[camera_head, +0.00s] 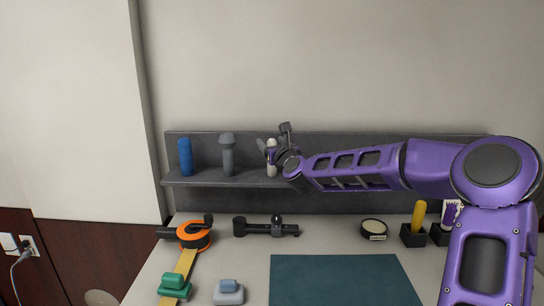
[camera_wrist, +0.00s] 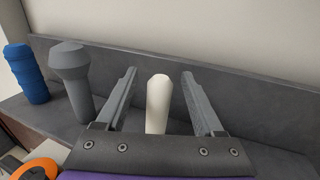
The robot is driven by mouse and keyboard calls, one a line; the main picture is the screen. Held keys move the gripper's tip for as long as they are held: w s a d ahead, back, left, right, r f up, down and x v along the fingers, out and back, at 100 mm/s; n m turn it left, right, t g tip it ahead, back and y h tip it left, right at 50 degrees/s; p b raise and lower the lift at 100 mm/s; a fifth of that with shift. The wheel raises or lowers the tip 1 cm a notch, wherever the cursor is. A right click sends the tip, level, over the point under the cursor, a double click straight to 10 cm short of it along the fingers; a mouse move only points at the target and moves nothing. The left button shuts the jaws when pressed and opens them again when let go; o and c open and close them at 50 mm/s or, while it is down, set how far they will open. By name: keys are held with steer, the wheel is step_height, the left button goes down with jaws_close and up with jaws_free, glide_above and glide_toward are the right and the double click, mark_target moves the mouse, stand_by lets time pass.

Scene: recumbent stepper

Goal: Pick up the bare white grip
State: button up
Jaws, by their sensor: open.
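The bare white grip (camera_wrist: 158,103) stands upright on the grey shelf, between the two open fingers of my gripper (camera_wrist: 160,95) in the wrist view. A gap shows on each side of it, so the fingers look apart from it. In the head view the white grip (camera_head: 272,171) shows partly behind my gripper (camera_head: 268,150), which reaches in from the right at shelf height. The lower end of the grip is hidden by the gripper body in the wrist view.
A grey grip (camera_head: 228,155) and a blue grip (camera_head: 186,157) stand left on the shelf (camera_head: 205,180). Below, the table holds an orange ring tool (camera_head: 194,236), a black bar (camera_head: 258,229), a round tin (camera_head: 373,229), a yellow grip (camera_head: 419,216) and a teal mat (camera_head: 340,280).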

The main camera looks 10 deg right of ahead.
jaws_close()
stand_by(0.3)
